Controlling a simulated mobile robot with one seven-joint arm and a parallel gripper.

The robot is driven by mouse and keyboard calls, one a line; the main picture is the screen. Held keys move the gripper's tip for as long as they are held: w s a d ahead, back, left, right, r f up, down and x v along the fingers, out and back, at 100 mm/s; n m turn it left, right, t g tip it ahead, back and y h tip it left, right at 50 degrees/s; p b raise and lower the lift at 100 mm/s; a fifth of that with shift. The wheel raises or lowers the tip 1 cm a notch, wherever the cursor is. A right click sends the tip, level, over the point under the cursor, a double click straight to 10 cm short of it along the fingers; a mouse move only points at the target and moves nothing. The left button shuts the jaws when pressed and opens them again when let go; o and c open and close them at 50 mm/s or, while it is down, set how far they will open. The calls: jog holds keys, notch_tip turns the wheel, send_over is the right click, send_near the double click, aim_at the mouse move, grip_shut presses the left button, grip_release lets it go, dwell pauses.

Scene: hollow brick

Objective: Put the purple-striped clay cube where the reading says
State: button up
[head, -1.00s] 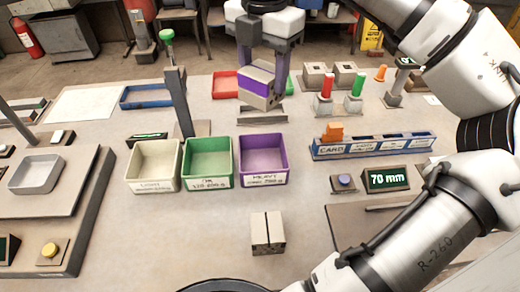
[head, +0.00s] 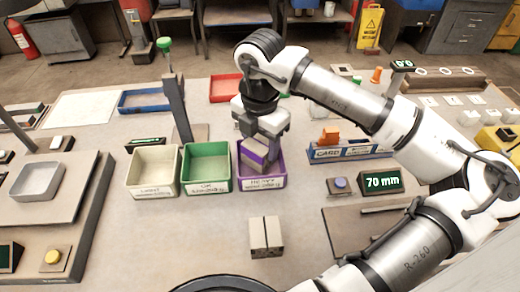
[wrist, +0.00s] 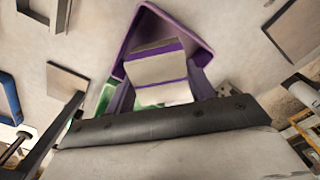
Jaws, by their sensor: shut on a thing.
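The purple-striped clay cube (head: 254,152) is pale with a purple band. My gripper (head: 262,142) is shut on it and holds it over the purple bin (head: 275,179), labelled HEAVY. In the wrist view the cube (wrist: 158,70) sits between the fingers, with the purple bin (wrist: 190,27) around and behind it. I cannot tell whether the cube touches the bin floor. The green bin (head: 206,167) is directly left of the purple one, and the cream bin (head: 152,171), labelled LIGHT, is left of that. A display (head: 383,181) reads 70 mm.
A pale block with a dark seam (head: 265,237) lies in front of the bins. A post with a green top (head: 172,95) stands behind the green bin. A blue card rack (head: 350,149) is to the right. Bare table lies in front of the cream bin.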

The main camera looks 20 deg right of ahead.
aim_at(260, 143)
jog(key=shift+f, duration=1.7)
jog(key=shift+f, duration=0.25)
jog(key=o, duration=1.3)
jog(key=shift+r, duration=0.1)
jog(key=shift+r, duration=0.15)
notch_tip(260, 143, up, 12)
jog(key=shift+b, duration=0.6)
